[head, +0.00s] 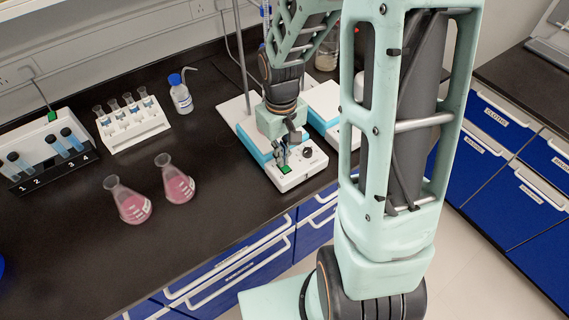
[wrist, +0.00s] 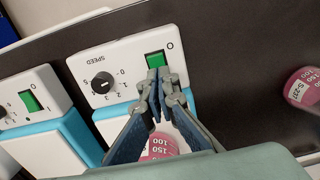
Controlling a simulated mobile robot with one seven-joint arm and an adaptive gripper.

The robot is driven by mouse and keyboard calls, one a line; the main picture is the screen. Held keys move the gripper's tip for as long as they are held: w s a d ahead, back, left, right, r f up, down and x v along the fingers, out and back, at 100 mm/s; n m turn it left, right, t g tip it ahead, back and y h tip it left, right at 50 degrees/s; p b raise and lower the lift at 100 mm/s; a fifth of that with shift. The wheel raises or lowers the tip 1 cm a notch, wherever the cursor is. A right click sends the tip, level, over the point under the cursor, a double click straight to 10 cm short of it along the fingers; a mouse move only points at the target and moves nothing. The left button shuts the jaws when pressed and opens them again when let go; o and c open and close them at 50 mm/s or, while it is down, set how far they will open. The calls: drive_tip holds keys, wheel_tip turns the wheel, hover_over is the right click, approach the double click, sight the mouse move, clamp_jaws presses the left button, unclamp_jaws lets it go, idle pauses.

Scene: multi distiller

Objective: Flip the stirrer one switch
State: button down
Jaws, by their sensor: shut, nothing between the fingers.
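The near stirrer (head: 297,172) is a white and light-blue unit on the black bench in the head view. Its front panel (wrist: 125,65) shows in the wrist view with a green rocker switch (wrist: 156,60), marked O at one end, and a black speed knob (wrist: 102,83). The switch also shows in the head view (head: 286,169). My gripper (wrist: 158,75) is shut and empty, its fingertips at the green switch and overlapping part of it. I cannot tell whether they touch it. The fingers hide the part of the panel beyond the switch.
A second stirrer (wrist: 30,100) with its own green switch stands beside it. Two flasks of pink liquid (head: 133,206) (head: 177,186) stand to the left in the head view. A white tube rack (head: 133,127) and a capped bottle (head: 181,98) are farther back. Bare bench lies left of the stirrer.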

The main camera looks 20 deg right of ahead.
drive_tip(key=shift+r+p, duration=2.35)
drive_tip(key=shift+r, duration=0.9)
